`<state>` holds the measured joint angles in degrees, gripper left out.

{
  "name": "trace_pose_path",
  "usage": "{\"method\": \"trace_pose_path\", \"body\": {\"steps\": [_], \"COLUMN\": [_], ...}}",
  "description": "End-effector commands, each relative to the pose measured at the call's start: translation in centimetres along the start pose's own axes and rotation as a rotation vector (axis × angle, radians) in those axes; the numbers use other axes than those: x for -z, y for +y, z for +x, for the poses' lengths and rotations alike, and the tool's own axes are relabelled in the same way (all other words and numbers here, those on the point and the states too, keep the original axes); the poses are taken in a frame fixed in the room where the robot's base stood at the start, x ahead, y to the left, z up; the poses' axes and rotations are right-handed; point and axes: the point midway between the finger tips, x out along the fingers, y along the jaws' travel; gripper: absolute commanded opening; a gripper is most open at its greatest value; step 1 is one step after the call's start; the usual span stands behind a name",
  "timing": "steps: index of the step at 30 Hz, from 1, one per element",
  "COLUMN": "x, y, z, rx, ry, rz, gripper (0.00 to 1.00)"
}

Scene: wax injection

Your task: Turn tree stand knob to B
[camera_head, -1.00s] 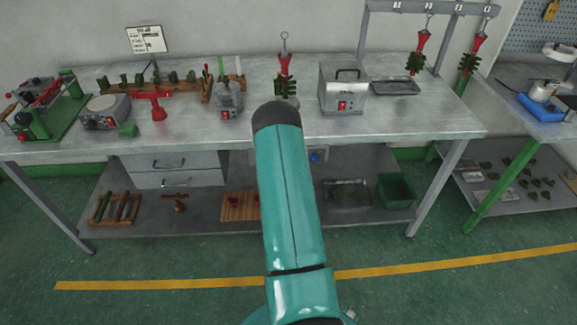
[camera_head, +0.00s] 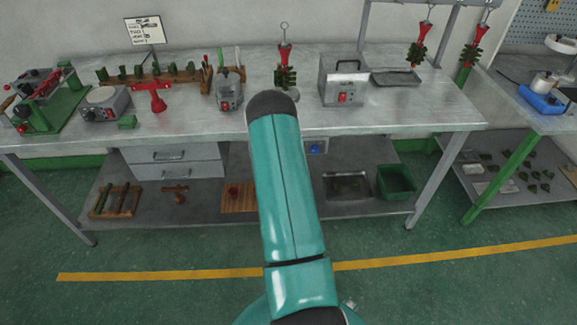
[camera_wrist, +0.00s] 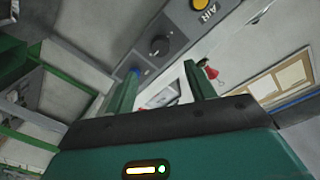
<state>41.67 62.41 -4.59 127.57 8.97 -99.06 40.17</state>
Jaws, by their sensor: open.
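A tree with a red top and green branches (camera_head: 286,77) stands on a round grey base (camera_head: 294,95) on the bench, partly hidden by my arm in the head view. No knob shows on that base. In the wrist view a grey panel has a round black knob (camera_wrist: 160,46) and a yellow button (camera_wrist: 201,4) beside an "AIR" label. I cannot tell whether this knob is the tree stand's, and its setting is not readable. My gripper (camera_wrist: 160,90) is open and empty, its green fingers apart, with the knob beyond them. My arm hides it in the head view.
The metal bench (camera_head: 400,112) holds a grey box with a red switch (camera_head: 343,82), a small pot device (camera_head: 229,92) and a red stand (camera_head: 152,97). The lower shelf carries a green bin (camera_head: 397,181). The front right bench top is clear.

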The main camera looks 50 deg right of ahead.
Motion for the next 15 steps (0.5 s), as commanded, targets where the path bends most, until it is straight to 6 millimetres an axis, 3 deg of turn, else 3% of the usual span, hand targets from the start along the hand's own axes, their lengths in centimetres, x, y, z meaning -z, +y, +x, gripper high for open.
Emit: {"method": "trace_pose_path", "body": {"steps": [6, 15], "x": [-0.1, 0.0], "y": [0.0, 0.0], "z": [-3.2, -3.8], "rx": [-0.001, 0.000], "ry": [-0.001, 0.000], "rz": [-0.001, 0.000], "gripper": [0.55, 0.55]}}
